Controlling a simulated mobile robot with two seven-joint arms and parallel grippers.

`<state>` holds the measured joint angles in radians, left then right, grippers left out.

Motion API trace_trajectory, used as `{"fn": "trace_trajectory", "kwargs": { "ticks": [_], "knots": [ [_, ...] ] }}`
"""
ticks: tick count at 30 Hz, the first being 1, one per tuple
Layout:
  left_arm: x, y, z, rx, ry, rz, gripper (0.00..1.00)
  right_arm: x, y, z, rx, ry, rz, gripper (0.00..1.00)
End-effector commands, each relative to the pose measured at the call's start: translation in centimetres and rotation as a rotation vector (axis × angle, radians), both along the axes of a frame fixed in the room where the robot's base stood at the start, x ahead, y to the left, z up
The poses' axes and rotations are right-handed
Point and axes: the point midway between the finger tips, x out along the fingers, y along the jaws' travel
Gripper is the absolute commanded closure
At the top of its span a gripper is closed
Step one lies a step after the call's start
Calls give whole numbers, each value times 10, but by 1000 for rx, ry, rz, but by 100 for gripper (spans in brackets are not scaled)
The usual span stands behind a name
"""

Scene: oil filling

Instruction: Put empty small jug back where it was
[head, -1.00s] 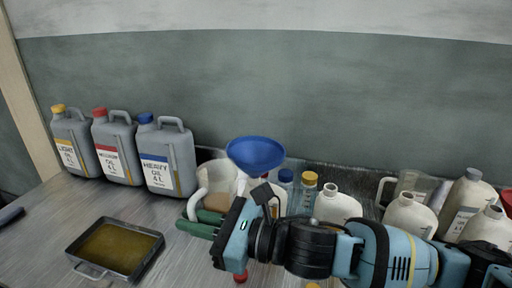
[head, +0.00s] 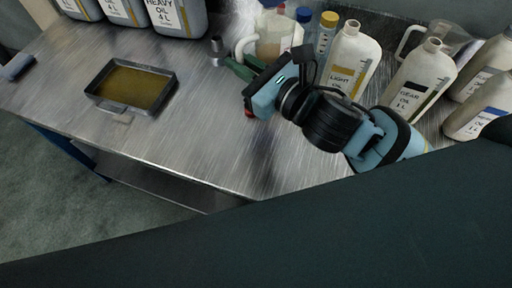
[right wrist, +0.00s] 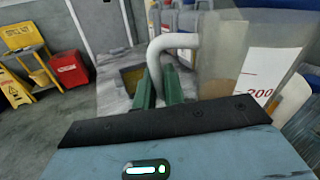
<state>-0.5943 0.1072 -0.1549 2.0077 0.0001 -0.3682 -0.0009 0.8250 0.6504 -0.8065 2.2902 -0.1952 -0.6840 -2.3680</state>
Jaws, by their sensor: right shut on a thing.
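My right gripper (head: 236,66) has green fingers and is shut on the pale handle of a small translucent jug (head: 276,36). The handle also shows between the fingers in the right wrist view, with the jug (right wrist: 232,66) to the right, a red 200 mark on its side. A tan tone shows low in the jug; I cannot tell if it is residue or something behind. The jug is roughly upright at the back of the bench; its base is partly hidden, so I cannot tell if it touches. My left gripper is not in view.
An oil tray (head: 132,86) sits on the metal bench (head: 195,125) at left. Grey canisters (head: 178,17) stand behind it. Light oil (head: 350,58) and gear oil (head: 420,82) bottles crowd the right, before another clear jug (head: 440,38). Bench between tray and gripper is clear.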

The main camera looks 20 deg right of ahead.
Motion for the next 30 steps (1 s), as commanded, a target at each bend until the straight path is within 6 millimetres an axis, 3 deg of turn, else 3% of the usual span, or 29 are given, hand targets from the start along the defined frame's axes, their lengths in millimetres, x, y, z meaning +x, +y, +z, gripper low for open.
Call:
{"fn": "trace_trajectory", "kwargs": {
  "ticks": [18, 24, 30],
  "knots": [
    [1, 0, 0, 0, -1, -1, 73, -27, -116, -60, 0, 2, -497, 100],
    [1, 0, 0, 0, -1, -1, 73, -33, -131, -66, 0, -2, -554, 100],
    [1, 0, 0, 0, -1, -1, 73, -33, -132, -66, -1, -3, -559, 100]
  ]
}}
